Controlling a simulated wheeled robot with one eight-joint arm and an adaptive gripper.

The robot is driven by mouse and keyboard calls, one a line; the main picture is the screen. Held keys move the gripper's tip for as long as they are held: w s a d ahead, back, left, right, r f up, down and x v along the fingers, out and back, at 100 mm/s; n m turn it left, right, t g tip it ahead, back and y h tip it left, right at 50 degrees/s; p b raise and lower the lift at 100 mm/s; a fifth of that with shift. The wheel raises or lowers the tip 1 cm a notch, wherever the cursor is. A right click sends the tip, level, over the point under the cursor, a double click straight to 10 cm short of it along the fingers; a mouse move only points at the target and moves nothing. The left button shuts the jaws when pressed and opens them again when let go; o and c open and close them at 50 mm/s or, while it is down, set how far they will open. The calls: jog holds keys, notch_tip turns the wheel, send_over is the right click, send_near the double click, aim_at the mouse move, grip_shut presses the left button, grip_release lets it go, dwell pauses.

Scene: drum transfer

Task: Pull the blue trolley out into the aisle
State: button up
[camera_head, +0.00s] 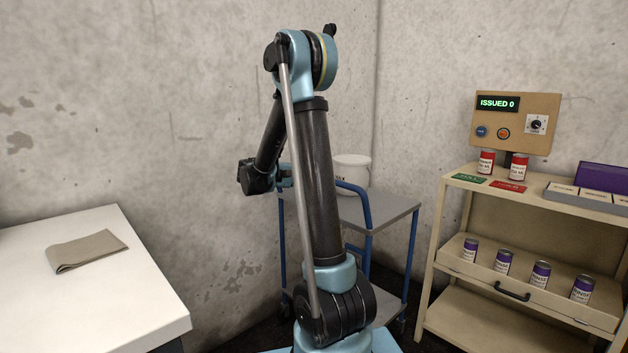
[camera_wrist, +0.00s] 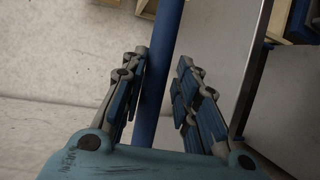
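The blue trolley (camera_head: 386,208) stands against the far wall, behind my arm in the head view. It has blue tube posts, a grey top and a lower shelf. Its left part is partly hidden by my arm. In the wrist view a blue tube (camera_wrist: 164,60) runs between the two fingers of my gripper (camera_wrist: 161,62). The fingers are apart; the tube lies close to the left finger, with a clear gap to the right one. I cannot tell whether the left finger touches it. In the head view the fingers are hidden behind my arm.
A white bucket (camera_head: 352,171) stands on the trolley. At right is a beige shelf unit (camera_head: 447,208) with cans, cards, a purple box (camera_head: 602,177) and an "ISSUED 0" panel (camera_head: 515,122). A white table (camera_head: 110,285) with a folded cloth (camera_head: 88,250) is at left.

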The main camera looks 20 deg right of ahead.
jog(key=shift+o, duration=0.6)
jog(key=shift+w+r, duration=0.1)
jog(key=shift+a, duration=0.1)
jog(key=v, duration=1.1)
jog(key=shift+a, duration=0.4)
jog(key=shift+d, duration=0.1)
